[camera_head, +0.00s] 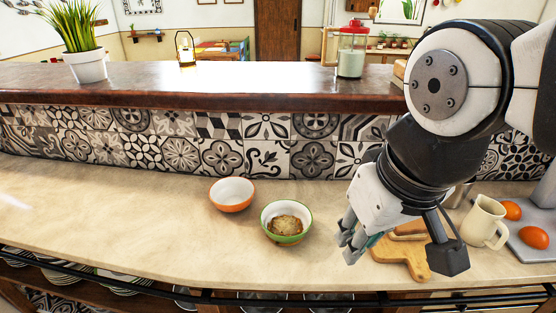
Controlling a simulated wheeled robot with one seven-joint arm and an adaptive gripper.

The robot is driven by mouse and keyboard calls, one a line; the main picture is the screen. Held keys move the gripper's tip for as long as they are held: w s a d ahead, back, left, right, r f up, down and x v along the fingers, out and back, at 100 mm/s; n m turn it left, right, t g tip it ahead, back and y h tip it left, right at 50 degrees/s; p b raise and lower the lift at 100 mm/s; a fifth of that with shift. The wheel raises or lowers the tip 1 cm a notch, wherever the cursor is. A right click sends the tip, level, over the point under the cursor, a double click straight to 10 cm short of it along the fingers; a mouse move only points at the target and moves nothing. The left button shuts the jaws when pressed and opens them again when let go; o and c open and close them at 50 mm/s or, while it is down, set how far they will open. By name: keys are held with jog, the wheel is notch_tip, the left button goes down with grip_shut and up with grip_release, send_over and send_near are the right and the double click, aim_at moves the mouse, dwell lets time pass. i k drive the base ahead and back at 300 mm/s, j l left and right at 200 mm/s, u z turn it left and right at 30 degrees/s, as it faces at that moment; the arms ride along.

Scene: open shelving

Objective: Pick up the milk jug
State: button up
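The milk jug (484,222) is a cream-coloured pitcher with a handle. It stands upright on the lower counter at the right. My gripper (402,255) hangs over the wooden cutting board (416,266), to the left of the jug.
An orange bowl (232,194) and a green bowl (286,222) with food stand left of my gripper. A grey tray (519,245) with tomato-like red items (533,237) lies right of the jug. The counter's left side is clear. A tiled wall rises behind.

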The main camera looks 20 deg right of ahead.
aim_at(481, 224)
jog(key=z, duration=1.35)
jog(key=k+j+z, duration=0.15)
jog(key=z, duration=0.35)
jog(key=k+j+z, duration=0.15)
jog(key=j+z, duration=0.2)
jog(key=z, duration=0.15)
jog(key=k+j+z, duration=0.1)
jog(key=z, duration=0.4)
jog(key=k, duration=0.1)
